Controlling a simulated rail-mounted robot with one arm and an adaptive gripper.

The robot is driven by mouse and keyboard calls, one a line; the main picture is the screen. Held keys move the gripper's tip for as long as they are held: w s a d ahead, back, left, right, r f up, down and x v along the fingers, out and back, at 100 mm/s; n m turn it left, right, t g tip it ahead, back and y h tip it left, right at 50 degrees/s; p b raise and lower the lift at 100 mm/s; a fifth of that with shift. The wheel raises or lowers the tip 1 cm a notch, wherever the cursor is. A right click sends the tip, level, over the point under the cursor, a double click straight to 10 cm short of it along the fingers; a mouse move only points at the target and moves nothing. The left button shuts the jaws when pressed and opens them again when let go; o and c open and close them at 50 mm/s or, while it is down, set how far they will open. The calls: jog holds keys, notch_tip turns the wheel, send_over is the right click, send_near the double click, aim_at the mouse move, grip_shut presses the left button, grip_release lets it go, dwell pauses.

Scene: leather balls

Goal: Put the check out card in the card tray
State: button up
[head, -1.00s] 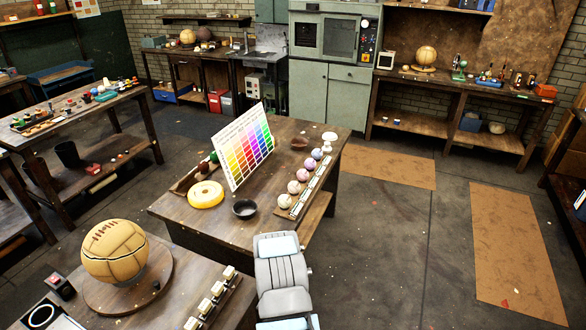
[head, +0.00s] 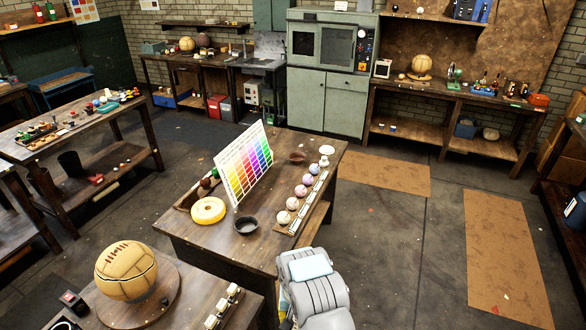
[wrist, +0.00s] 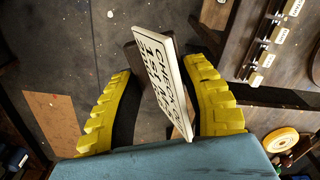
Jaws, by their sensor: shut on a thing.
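The check out card (wrist: 165,80) is a white slab with black lettering, tilted between the two yellow fingers of my gripper (wrist: 162,75) in the wrist view. My gripper is shut on it, and the card is clear of any surface as far as I can see. In the head view my grey arm covers most of the gripper; only a sliver of yellow shows beside it, past the front right of the middle table (head: 262,255). The card is hidden there. I cannot pick out the card tray for certain in either view.
The middle table carries a colour chart (head: 244,163), a yellow ring (head: 208,210), a dark bowl (head: 246,225) and several small balls. The floor to the right is open.

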aim_at(295, 327)
jog(key=s+r+p, duration=0.2)
jog(key=s+p, duration=0.1)
jog(key=s+r+p, duration=0.1)
jog(key=r, duration=0.1)
jog(key=shift+s+a, duration=0.25)
jog(key=shift+a, duration=0.05)
jog(key=shift+s+a+r+p, duration=0.1)
jog(key=shift+s+a+p, duration=0.15)
jog(key=shift+s+p, duration=0.45)
